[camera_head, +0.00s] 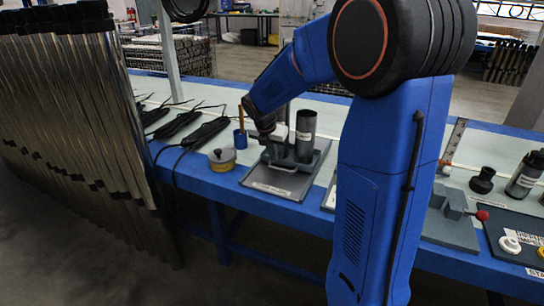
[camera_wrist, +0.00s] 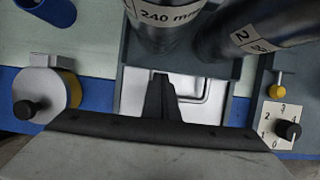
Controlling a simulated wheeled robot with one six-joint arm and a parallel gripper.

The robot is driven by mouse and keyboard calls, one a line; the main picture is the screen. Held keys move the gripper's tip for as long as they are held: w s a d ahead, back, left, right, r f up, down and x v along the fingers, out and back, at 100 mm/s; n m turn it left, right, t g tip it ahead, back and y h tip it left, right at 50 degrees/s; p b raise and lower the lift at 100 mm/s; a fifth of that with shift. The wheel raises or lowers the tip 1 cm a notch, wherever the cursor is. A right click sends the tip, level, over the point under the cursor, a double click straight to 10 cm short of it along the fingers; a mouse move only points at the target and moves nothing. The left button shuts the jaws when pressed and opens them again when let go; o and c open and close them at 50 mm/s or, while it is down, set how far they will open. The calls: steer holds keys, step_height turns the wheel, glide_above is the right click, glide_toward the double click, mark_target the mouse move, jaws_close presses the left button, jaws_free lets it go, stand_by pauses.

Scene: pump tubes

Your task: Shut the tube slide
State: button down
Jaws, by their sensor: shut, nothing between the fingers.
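The tube slide, as far as I can tell, is the pale plate with a silver wire handle (camera_wrist: 203,92) in the wrist view, set in a grey station. In the head view this station's base plate (camera_head: 257,184) lies on the blue-edged bench. A dark tube (camera_head: 305,128) stands upright at the station. In the wrist view one tube marked 240 mm (camera_wrist: 163,28) and a second, tilted-looking tube (camera_wrist: 225,38) are beyond the handle. My gripper (camera_wrist: 160,80) is shut and empty, its fingertips over the plate beside the handle's left part. Whether it touches cannot be told.
The wrist view shows a dial with a black knob (camera_wrist: 288,130) at right. A red-knobbed clamp (camera_head: 452,203) is farther right. Tall metal tubes (camera_head: 70,110) crowd the left.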

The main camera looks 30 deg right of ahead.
steer(key=w+d, duration=0.3)
steer(key=d, duration=0.1)
steer(key=w+d, duration=0.3)
steer(key=d, duration=0.1)
steer(key=w+d, duration=0.3)
steer(key=shift+d, duration=0.4)
